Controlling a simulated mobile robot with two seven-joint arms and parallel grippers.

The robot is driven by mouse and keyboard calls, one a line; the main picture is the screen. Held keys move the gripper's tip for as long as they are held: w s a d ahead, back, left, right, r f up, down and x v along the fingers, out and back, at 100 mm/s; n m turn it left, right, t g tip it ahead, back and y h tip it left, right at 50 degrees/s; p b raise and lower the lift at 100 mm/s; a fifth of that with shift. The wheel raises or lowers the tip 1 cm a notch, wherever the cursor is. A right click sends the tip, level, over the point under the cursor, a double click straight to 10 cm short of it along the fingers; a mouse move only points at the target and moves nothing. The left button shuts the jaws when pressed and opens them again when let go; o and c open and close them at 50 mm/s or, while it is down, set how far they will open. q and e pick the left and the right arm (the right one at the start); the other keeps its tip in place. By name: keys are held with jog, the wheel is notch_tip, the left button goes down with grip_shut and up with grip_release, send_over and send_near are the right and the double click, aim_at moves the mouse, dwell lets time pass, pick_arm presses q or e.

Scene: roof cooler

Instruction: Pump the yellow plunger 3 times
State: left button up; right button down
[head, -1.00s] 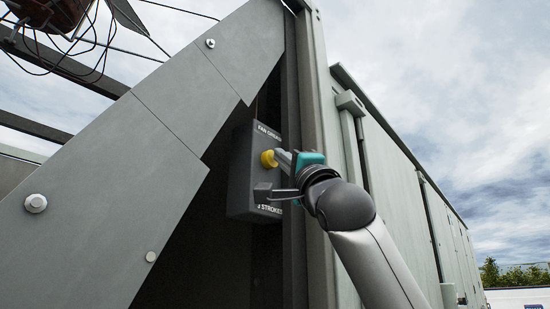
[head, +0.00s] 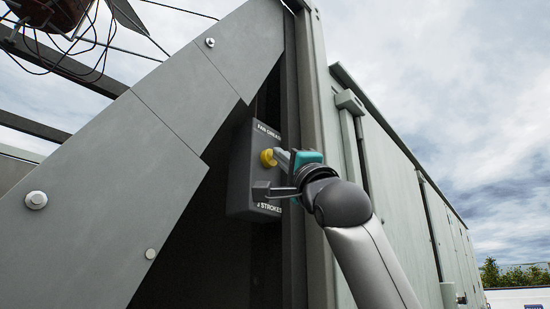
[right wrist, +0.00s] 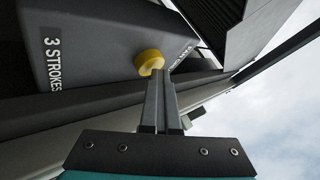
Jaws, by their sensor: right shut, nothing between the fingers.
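The yellow plunger (head: 268,157) is a round knob on the front of a dark grey box (head: 240,180). The box has white lettering at its top and "3 STROKES" at its bottom. My right gripper (head: 278,156) is shut and empty, with its fingertips at the plunger. In the right wrist view the plunger (right wrist: 149,62) sits right at the tips of the closed fingers (right wrist: 159,72); they look to be touching it or very close. The box (right wrist: 110,40) shows behind it. My left gripper is in no view.
A sloping grey panel (head: 130,170) with bolts stands left of the box. A vertical grey post (head: 318,120) rises close by my right gripper. A long panelled wall (head: 400,170) runs off to the right. A dark opening lies below the box.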

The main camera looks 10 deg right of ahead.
jog(key=shift+f, duration=0.1)
jog(key=s+d+b, duration=0.1)
jog(key=s+d, duration=0.1)
jog(key=s, duration=0.1)
jog(key=s+d+b, duration=0.1)
jog(key=shift+s+d+b, duration=0.25)
jog(key=shift+s+b, duration=0.05)
jog(key=shift+s, duration=0.05)
dwell(2.6)
